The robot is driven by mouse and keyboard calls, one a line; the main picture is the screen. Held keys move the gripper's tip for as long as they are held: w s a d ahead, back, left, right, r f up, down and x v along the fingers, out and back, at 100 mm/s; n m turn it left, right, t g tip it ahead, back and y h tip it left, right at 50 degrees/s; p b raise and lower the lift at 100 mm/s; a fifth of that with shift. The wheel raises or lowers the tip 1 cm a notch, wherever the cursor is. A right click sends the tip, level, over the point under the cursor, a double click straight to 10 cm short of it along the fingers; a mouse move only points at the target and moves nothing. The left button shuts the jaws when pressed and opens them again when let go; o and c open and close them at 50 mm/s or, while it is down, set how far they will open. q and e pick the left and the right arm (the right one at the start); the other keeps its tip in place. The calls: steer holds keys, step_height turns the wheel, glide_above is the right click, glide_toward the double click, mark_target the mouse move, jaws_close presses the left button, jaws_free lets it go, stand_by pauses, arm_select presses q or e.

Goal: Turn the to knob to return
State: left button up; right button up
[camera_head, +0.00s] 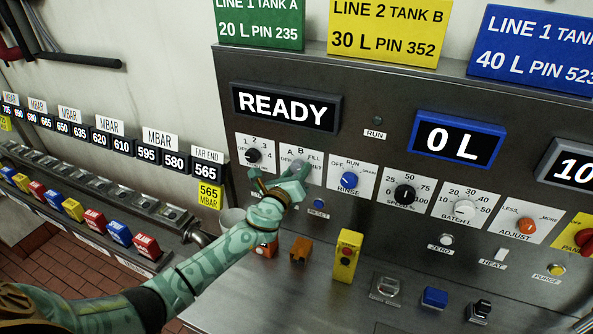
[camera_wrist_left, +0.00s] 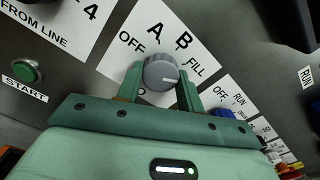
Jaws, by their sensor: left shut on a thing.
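The grey knob (camera_wrist_left: 160,72) sits on a white plate marked OFF, A, B and FILL. In the left wrist view its white pointer line points to the right, just below the word FILL. A label under the knob is mostly hidden; only an "O" shows. My left gripper (camera_wrist_left: 161,88) is shut on this knob, one finger on each side. In the head view the left gripper (camera_head: 289,176) reaches the plate from below and covers much of the knob (camera_head: 298,165). My right gripper is not in view.
Close on the right is the blue RINSE knob (camera_head: 349,180); on the left is a black selector knob (camera_head: 253,155). The green START button (camera_wrist_left: 27,70) is near. A READY display (camera_head: 285,107) hangs above. A yellow switch box (camera_head: 347,255) stands on the ledge below.

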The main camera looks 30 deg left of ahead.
arm_select(q)
steer(key=m+p, duration=0.1)
steer(key=m, duration=0.4)
steer(key=shift+a, duration=0.1)
steer(key=shift+f+m, duration=0.1)
steer(key=shift+m, duration=0.3)
steer(key=o, duration=1)
steer(key=s+p, duration=0.1)
steer(key=s, duration=1.5)
steer(key=shift+s+d, duration=0.15)
steer(key=shift+d, duration=0.3)
